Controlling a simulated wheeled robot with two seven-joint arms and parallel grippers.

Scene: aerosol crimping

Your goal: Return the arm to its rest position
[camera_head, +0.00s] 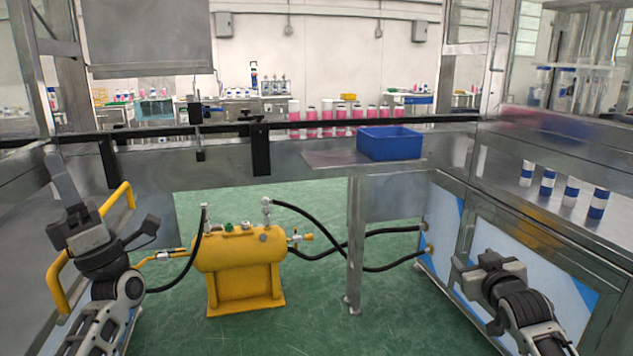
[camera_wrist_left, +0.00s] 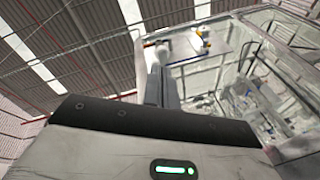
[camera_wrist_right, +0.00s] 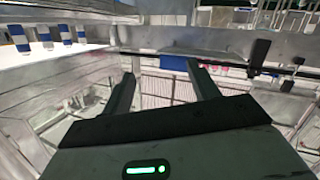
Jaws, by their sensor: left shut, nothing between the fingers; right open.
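My left gripper (camera_head: 64,180) is at the left of the head view, its fingers pointing up in front of the grey metal frame. In the left wrist view its fingers (camera_wrist_left: 162,84) are together with nothing between them. My right gripper (camera_head: 474,294) is low at the right of the head view, beside the metal cabinet. In the right wrist view its fingers (camera_wrist_right: 163,84) are spread apart and empty. Both arms come up from the bottom of the head view.
A yellow tank (camera_head: 238,252) with black hoses stands on the green floor between my arms. A blue bin (camera_head: 390,142) sits on a small metal shelf (camera_head: 322,159). Several blue-and-white cans (camera_head: 547,181) stand on the right cabinet. A yellow handle (camera_head: 117,198) is close to my left arm.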

